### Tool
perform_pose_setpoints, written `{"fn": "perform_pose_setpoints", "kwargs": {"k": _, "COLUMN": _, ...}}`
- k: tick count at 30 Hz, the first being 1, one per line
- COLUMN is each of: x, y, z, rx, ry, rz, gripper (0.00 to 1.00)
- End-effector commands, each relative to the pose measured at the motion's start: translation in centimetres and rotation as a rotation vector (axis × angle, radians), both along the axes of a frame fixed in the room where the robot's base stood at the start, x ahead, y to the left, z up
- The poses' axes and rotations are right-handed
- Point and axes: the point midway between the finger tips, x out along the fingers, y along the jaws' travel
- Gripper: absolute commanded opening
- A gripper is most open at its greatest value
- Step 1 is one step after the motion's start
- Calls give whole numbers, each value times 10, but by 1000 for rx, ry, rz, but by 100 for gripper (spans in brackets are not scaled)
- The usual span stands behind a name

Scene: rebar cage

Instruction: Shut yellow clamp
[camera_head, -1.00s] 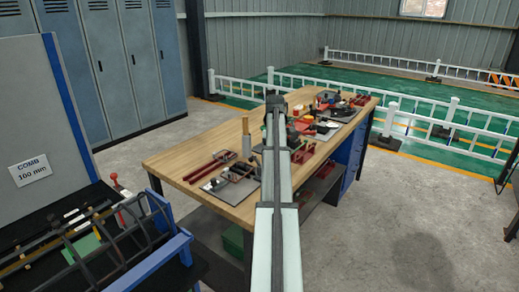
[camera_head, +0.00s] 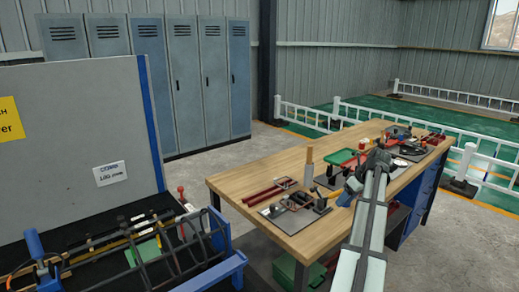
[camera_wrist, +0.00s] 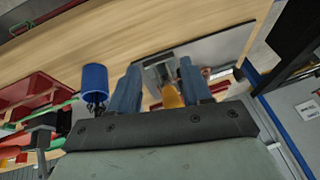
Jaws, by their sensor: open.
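My gripper (camera_wrist: 158,70) is open, with its two blue-grey fingers apart and nothing visibly held. In the head view, my wrist is over the wooden workbench (camera_head: 262,170), right of its middle. A yellow-orange thing (camera_wrist: 172,95) shows between the fingers in the wrist view; I cannot tell whether it is a clamp. On the black bench at the left of the head view, an upright red-handled lever (camera_head: 182,196) stands beside the dark rebar cage (camera_head: 185,250). Small yellow parts (camera_head: 133,234) lie behind the cage. The yellow clamp's lever position is too small to tell.
A grey panel with a blue edge (camera_head: 153,110) rises behind the black bench. A blue frame part (camera_head: 225,268) lies at the cage's front. The workbench carries red bars (camera_head: 270,190) and many tools. Concrete floor separates the two benches. A blue cup-like thing (camera_wrist: 95,80) is left of my fingers.

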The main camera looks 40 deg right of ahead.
Motion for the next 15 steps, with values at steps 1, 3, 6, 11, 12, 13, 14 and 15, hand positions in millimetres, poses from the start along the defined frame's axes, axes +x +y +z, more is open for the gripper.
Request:
{"fn": "perform_pose_setpoints", "kwargs": {"k": 1, "x": -3, "y": -3, "z": 8, "rx": -2, "ry": -1, "rz": -1, "gripper": 48}}
{"fn": "perform_pose_setpoints", "kwargs": {"k": 3, "x": -7, "y": -4, "z": 18, "rx": -2, "ry": 0, "rz": -1, "gripper": 48}}
{"fn": "perform_pose_setpoints", "kwargs": {"k": 6, "x": -13, "y": -7, "z": 32, "rx": -1, "ry": 0, "rz": -2, "gripper": 48}}
{"fn": "perform_pose_setpoints", "kwargs": {"k": 11, "x": -23, "y": -11, "z": 55, "rx": -1, "ry": 1, "rz": -1, "gripper": 48}}
{"fn": "perform_pose_setpoints", "kwargs": {"k": 12, "x": -26, "y": -12, "z": 61, "rx": -2, "ry": 1, "rz": -1, "gripper": 48}}
{"fn": "perform_pose_setpoints", "kwargs": {"k": 13, "x": -27, "y": -12, "z": 66, "rx": -1, "ry": 1, "rz": 0, "gripper": 48}}
{"fn": "perform_pose_setpoints", "kwargs": {"k": 14, "x": -29, "y": -13, "z": 70, "rx": 0, "ry": 1, "rz": -1, "gripper": 48}}
{"fn": "perform_pose_setpoints", "kwargs": {"k": 15, "x": -32, "y": -14, "z": 76, "rx": -1, "ry": 1, "rz": -1, "gripper": 48}}
